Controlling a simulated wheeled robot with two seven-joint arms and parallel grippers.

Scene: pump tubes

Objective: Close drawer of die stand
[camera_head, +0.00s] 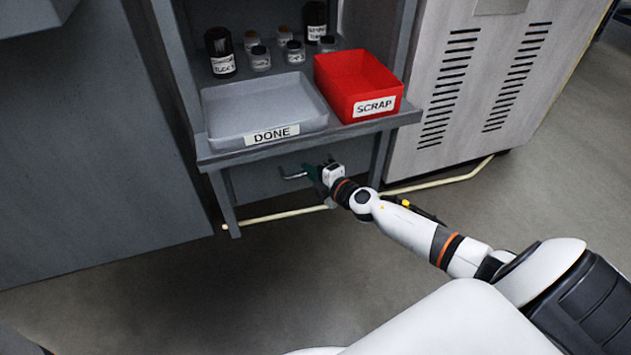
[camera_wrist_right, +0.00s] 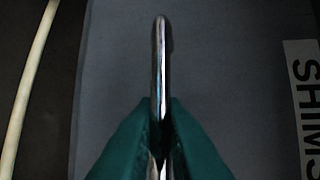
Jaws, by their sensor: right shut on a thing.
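The die stand (camera_head: 215,157) is a grey metal stand with shelves. Its drawer front (camera_head: 258,182) is a grey panel below the lower shelf, also filling most of the right wrist view (camera_wrist_right: 225,60). I cannot tell how far out the drawer stands. A thin metal bar handle (camera_head: 291,177) is on the front. My right gripper (camera_head: 309,172) has green fingers, shut on the handle. In the right wrist view the handle (camera_wrist_right: 161,50) runs upright between the fingertips (camera_wrist_right: 160,115). My left gripper is not in view.
Above are a grey DONE tray (camera_head: 225,143), a red SCRAP bin (camera_head: 345,107) and several jars and bottles. A vented grey cabinet (camera_head: 480,90) is at right. A pale pipe (camera_head: 275,217) runs along the floor. A SHIMS label (camera_wrist_right: 303,90) is partly cut off.

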